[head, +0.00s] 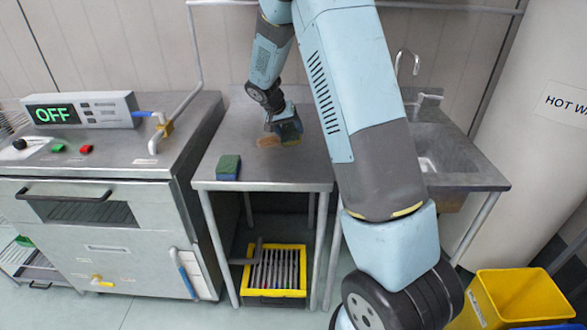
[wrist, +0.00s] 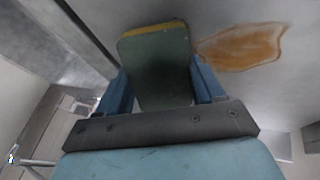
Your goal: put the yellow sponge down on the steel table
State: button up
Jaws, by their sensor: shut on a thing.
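My gripper (head: 284,124) is shut on the yellow sponge, low over the back part of the steel table (head: 262,174). In the wrist view the sponge (wrist: 155,70) sits between the two blue fingers, showing a dark green scouring face and a thin yellow edge at its far end. In the head view the sponge (head: 291,134) is small and dark, mostly hidden by the fingers. I cannot tell whether it touches the tabletop. An orange-brown stain (head: 268,142) lies on the table just left of the sponge; it also shows in the wrist view (wrist: 242,47).
A green-topped block with blue sides (head: 228,168) stands near the table's front left. A cooker unit (head: 100,180) adjoins on the left, a sink (head: 440,160) on the right. A yellow-rimmed crate (head: 273,292) is below. The table's front middle is clear.

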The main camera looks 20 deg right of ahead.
jog(key=shift+a+r, duration=0.1)
jog(key=shift+a, duration=0.6)
jog(key=s+d+r+m+g+y, duration=0.1)
jog(key=s+d+r+m+y, duration=0.2)
jog(key=s+m, duration=0.8)
jog(key=s+r+m+g+y, duration=0.15)
jog(key=s+r+m, duration=0.45)
jog(key=s, duration=0.9)
send_over(296, 171)
jog(key=shift+y, duration=0.35)
notch_tip(296, 171, down, 10)
jog(key=shift+r, duration=0.25)
jog(key=shift+w+f, duration=0.15)
jog(key=shift+f, duration=1.65)
jog(key=o, duration=0.9)
jog(key=shift+f, duration=0.1)
jog(key=shift+o, duration=0.2)
